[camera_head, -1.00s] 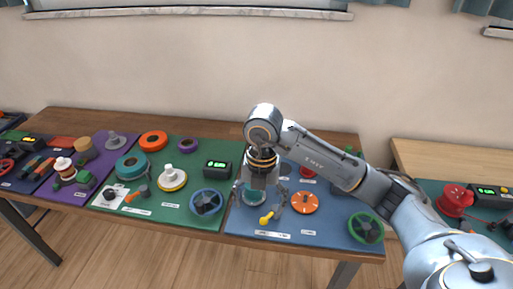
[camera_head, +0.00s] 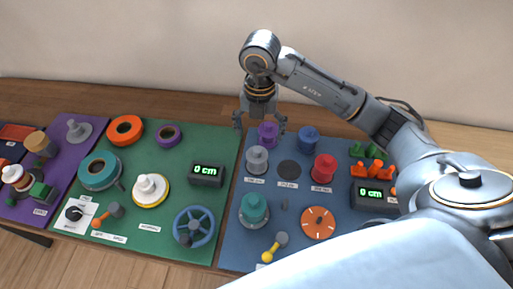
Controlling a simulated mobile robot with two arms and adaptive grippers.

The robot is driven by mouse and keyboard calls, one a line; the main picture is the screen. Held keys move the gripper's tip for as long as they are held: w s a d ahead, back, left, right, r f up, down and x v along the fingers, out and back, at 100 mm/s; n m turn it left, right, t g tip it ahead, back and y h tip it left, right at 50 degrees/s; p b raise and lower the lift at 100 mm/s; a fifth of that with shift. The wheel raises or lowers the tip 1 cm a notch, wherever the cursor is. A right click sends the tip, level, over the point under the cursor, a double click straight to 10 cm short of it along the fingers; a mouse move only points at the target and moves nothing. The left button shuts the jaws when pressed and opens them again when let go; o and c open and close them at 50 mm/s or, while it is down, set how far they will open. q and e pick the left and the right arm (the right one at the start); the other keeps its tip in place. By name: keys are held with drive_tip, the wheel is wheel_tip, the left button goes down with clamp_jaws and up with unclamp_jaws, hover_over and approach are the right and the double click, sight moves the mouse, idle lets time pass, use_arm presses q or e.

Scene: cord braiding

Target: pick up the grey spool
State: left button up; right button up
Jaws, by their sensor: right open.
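The grey spool (camera_head: 257,160) stands upright on the blue mat (camera_head: 232,238), near its left edge, in the front-left of a group of spools. My right gripper (camera_head: 260,127) points down with its two fingers spread, empty. In the picture it is just above and behind the grey spool, with the purple spool (camera_head: 268,133) showing between and below its fingers. Its exact height over the mat is hard to tell. My left gripper is not in view.
A blue spool (camera_head: 308,139), a red spool (camera_head: 324,168) and a dark round disc (camera_head: 289,171) are close by. A teal spool (camera_head: 254,209), an orange dial (camera_head: 318,223) and a yellow-handled lever (camera_head: 274,248) lie nearer. A display box (camera_head: 207,174) stands on the green mat to the left.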

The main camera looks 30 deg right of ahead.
sight(258, 149)
drive_tip(key=f, duration=0.6)
drive_tip(key=shift+s+a+p, duration=0.1)
drive_tip(key=shift+s+p, duration=0.2)
drive_tip(key=shift+p, duration=0.05)
drive_tip(key=shift+w+f, duration=0.1)
drive_tip(key=shift+f, duration=0.2)
drive_tip(key=shift+a+f+p, duration=0.1)
drive_tip(key=shift+f+p, duration=0.3)
drive_tip(key=shift+f, duration=0.3)
drive_tip(key=f, duration=0.2)
drive_tip(key=f+p, duration=0.1)
drive_tip(key=shift+a+f, duration=0.2)
drive_tip(key=shift+a, duration=0.05)
drive_tip(key=shift+f, duration=0.35)
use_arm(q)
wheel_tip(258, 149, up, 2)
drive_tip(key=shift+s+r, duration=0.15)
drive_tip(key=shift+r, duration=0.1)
use_arm(e)
drive_tip(key=c, duration=1.3)
